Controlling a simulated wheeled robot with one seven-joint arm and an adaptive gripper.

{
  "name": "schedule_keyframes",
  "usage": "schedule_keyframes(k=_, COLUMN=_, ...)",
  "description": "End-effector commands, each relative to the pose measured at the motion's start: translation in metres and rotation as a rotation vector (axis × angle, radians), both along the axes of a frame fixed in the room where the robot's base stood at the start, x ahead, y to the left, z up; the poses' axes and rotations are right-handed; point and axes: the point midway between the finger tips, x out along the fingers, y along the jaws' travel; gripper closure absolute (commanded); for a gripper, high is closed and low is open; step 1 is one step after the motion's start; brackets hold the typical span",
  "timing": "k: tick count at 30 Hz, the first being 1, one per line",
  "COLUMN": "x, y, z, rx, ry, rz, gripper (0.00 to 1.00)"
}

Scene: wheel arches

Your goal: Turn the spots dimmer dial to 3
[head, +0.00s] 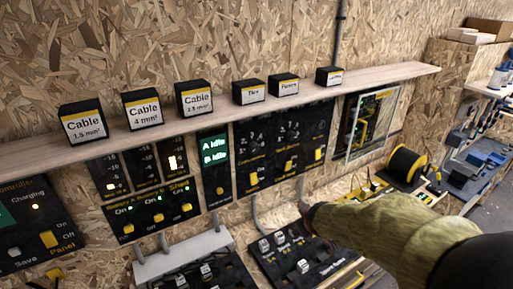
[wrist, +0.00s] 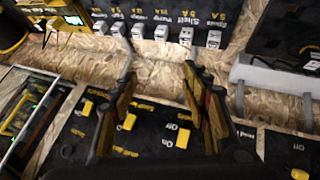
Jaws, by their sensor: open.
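The dimmer panel (head: 285,145) is a black board under the shelf with several dials along its top and yellow switches below. The rightmost dial (head: 318,130) is probably the spots dial; its label and pointer are too small to read. In the head view, my forearm reaches below and right of the panel; the fingertips are hidden.
A shelf (head: 230,97) with several label boxes runs above the panels. A lower switch board (head: 305,262) sits below my arm. A glass-fronted cabinet (head: 372,122) and a black-and-yellow cable reel (head: 408,165) are to the right. A narrow display (head: 215,150) adjoins the panel's left.

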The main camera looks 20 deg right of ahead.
Motion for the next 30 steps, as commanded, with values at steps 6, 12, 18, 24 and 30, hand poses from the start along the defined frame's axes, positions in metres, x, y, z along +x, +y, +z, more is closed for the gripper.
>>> schedule_keyframes(k=6, x=0.096, y=0.009, z=0.019, rx=-0.15, ry=-0.299, rz=0.281, gripper=0.53)
schedule_keyframes(k=12, x=0.146, y=0.051, z=0.091, rx=-0.292, ry=-0.639, rz=0.518, gripper=0.53)
schedule_keyframes(k=18, x=0.152, y=0.078, z=0.148, rx=-0.387, ry=-0.848, rz=0.628, gripper=0.53)
schedule_keyframes(k=24, x=0.16, y=0.083, z=0.156, rx=-0.422, ry=-0.882, rz=0.646, gripper=0.53)
schedule_keyframes(k=30, x=0.189, y=0.089, z=0.155, rx=-0.42, ry=-0.88, rz=0.646, gripper=0.53)
